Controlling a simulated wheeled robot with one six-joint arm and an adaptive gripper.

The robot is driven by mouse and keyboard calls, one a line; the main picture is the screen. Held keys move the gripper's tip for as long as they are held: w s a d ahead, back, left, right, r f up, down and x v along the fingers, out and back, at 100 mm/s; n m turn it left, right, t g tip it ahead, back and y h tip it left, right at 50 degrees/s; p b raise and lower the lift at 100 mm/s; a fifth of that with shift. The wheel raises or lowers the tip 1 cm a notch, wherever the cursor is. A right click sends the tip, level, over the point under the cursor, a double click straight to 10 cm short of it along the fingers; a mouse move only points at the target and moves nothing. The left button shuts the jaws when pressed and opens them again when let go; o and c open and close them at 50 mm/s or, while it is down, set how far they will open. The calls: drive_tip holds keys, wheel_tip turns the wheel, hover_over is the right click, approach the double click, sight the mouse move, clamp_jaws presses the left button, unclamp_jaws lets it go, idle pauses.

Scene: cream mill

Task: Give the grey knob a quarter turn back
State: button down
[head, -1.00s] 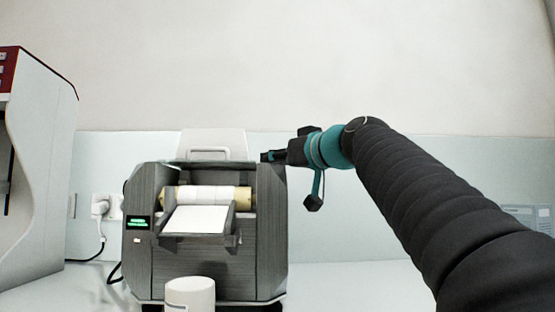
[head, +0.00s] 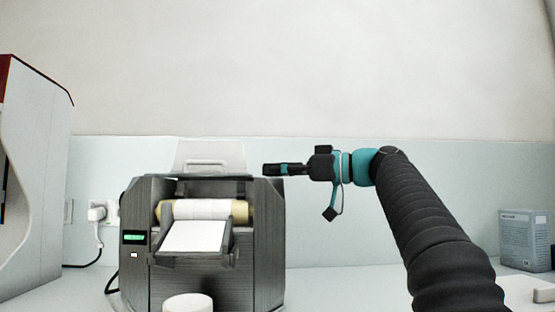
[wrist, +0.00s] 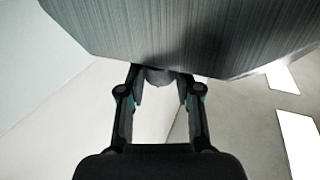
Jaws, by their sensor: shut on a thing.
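The grey knob (wrist: 158,77) shows in the wrist view at the edge of a dark grey brushed machine body (wrist: 200,35). My gripper (wrist: 160,88) has one finger on each side of the knob and is shut on it; the fingertips are partly hidden behind the body's edge. In the head view my gripper (head: 268,169) is at the upper right side of the label printer (head: 265,240), pointing left. The knob cannot be made out there. The printer holds a paper roll (head: 200,209) and has a lit green display (head: 133,237).
A white cylinder (head: 188,303) stands in front of the printer. A red and white machine (head: 30,190) stands at the left. A plug and cable (head: 97,213) are at the wall. A blue-grey box (head: 527,240) stands at the far right.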

drive_tip(key=shift+w+r+n+g+y+p, duration=0.15)
drive_tip(key=shift+n+g+y+p, duration=0.35)
drive_tip(key=shift+n+g+p, duration=0.8)
drive_tip(key=shift+g, duration=0.4)
drive_tip(key=c, duration=0.8)
unclamp_jaws()
drive_tip(key=d, duration=0.4)
drive_tip(key=s+d, duration=0.1)
drive_tip(key=d, duration=0.3)
drive_tip(key=s+d, duration=0.1)
drive_tip(key=d, duration=0.2)
drive_tip(key=shift+s+d, duration=0.1)
drive_tip(key=shift+d, duration=0.3)
drive_tip(key=shift+s, duration=0.15)
